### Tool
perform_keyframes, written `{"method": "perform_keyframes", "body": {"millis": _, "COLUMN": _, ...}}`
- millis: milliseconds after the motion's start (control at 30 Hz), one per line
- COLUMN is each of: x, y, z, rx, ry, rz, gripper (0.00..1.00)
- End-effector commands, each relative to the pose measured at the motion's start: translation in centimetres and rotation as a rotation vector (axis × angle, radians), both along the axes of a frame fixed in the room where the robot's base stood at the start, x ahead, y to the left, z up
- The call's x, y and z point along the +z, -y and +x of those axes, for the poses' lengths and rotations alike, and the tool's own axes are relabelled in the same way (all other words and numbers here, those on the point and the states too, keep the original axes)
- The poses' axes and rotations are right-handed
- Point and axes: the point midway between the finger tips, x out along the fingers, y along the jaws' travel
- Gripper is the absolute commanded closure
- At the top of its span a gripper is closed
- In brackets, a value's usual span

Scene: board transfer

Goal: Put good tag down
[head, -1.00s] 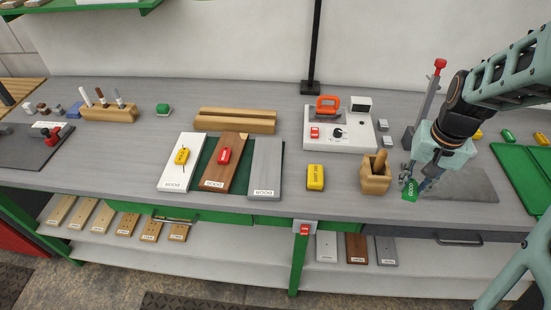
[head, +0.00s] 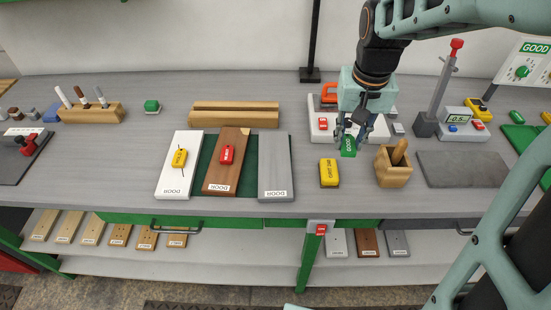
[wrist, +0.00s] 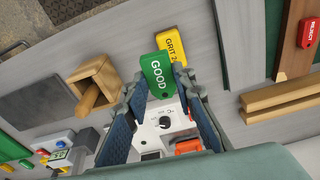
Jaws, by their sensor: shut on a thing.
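The green GOOD tag (head: 348,146) is held upright between the fingers of my gripper (head: 357,132), in front of the white switch box. In the wrist view the same tag (wrist: 159,76) sits at the fingertips of my gripper (wrist: 163,100), its word facing the camera. The gripper is shut on it, and it appears to be above the bench, not resting on it. Three door boards lie to the left: a white board (head: 176,179), a brown board (head: 219,181) and a grey board (head: 274,178). A yellow tag is on the white board and a red tag on the brown one; the grey board is bare.
A yellow grit block (head: 329,173) and a wooden holder (head: 394,169) stand near the gripper. Behind are the white switch box (head: 320,134) and a grey post stand (head: 427,123). A wooden rail (head: 235,115) lies behind the boards. A grey mat (head: 465,169) at right is clear.

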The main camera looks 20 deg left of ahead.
Motion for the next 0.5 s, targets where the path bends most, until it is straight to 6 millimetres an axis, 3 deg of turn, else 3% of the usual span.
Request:
{"method": "perform_keyframes", "body": {"millis": 100, "x": 0.3, "y": -2.4, "z": -0.8, "rx": 0.042, "ry": 0.003, "rz": 0.004, "gripper": 0.91}}
{"method": "perform_keyframes", "body": {"millis": 300, "x": 1.0, "y": -4.2, "z": -1.6, "rx": 0.07, "ry": -0.001, "rz": 0.007, "gripper": 0.91}}
{"method": "perform_keyframes", "body": {"millis": 500, "x": -0.2, "y": -7.3, "z": -1.1, "rx": 0.077, "ry": -0.006, "rz": 0.004, "gripper": 0.91}}
